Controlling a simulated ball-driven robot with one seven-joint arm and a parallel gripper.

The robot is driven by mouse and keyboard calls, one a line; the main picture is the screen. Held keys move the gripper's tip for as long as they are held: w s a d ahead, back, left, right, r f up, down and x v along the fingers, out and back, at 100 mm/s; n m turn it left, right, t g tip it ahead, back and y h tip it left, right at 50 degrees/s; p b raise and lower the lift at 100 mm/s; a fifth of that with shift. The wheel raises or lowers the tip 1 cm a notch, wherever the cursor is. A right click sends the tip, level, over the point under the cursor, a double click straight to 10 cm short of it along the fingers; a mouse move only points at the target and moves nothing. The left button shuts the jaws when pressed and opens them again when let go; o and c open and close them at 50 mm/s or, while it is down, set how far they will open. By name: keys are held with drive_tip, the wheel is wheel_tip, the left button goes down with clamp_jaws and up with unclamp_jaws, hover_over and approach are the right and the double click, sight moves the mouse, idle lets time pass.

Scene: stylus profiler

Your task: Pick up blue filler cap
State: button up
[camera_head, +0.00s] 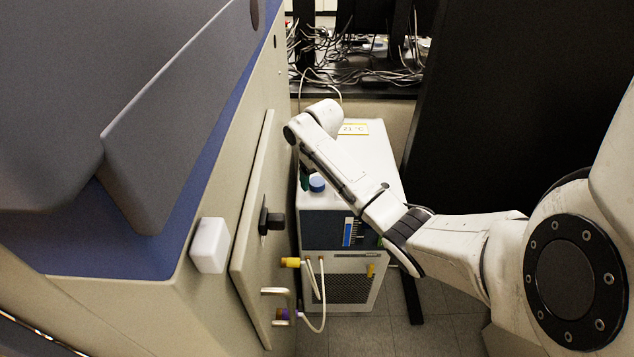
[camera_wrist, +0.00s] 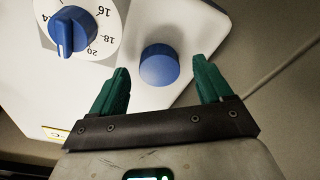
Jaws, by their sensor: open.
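The blue filler cap (camera_wrist: 159,65) is a round blue cap on the white top of the chiller unit (camera_wrist: 190,25). In the head view the cap (camera_head: 317,183) shows beside my arm, near the front of the chiller's top (camera_head: 375,165). My gripper (camera_wrist: 163,88) is open, with its two green fingers apart. In the wrist view the cap appears between the fingertips, nearer the left finger. I cannot tell how far above it the fingers are. In the head view the gripper is mostly hidden by my arm.
A blue dial knob (camera_wrist: 72,33) with a numbered scale is left of the cap in the wrist view. A large beige and blue machine (camera_head: 215,250) stands close on the left. A black panel (camera_head: 500,110) is on the right. Hoses (camera_head: 318,285) hang at the chiller's front.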

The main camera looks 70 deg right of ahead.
drive_tip(key=shift+f, duration=0.3)
drive_tip(key=shift+c, duration=0.3)
drive_tip(key=c, duration=1)
